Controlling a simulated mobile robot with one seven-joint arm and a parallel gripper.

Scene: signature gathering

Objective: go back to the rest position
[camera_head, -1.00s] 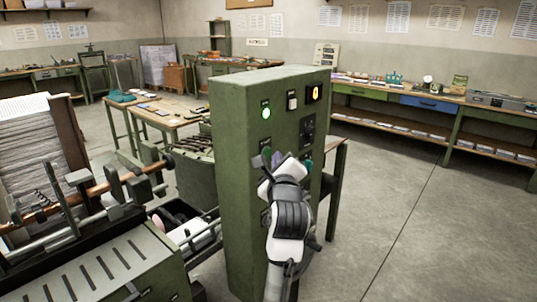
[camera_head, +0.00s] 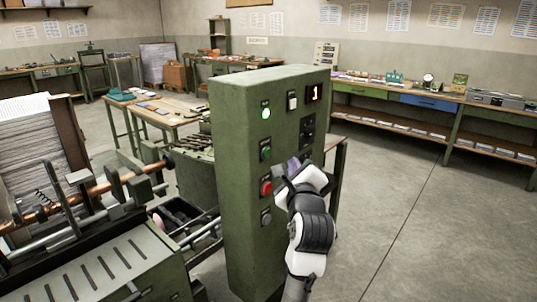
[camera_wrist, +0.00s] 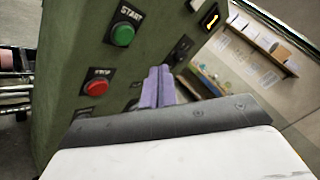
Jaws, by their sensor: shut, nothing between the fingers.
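My gripper (camera_wrist: 158,85) shows in the wrist view as two purple fingers pressed together with nothing between them. In the head view, the purple fingers (camera_head: 293,166) show partly behind my white and black wrist, in front of the green control cabinet (camera_head: 237,200). The cabinet face carries a green start button (camera_wrist: 122,35) and a red stop button (camera_wrist: 96,88). In the head view the green button (camera_head: 265,154) and the red button (camera_head: 266,188) are left of the gripper. In the wrist view the fingers are apart from both buttons.
A gathering machine (camera_head: 100,260) stands at left. A long workbench (camera_head: 455,98) runs along the right wall. The floor (camera_head: 400,220) right of the cabinet is clear.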

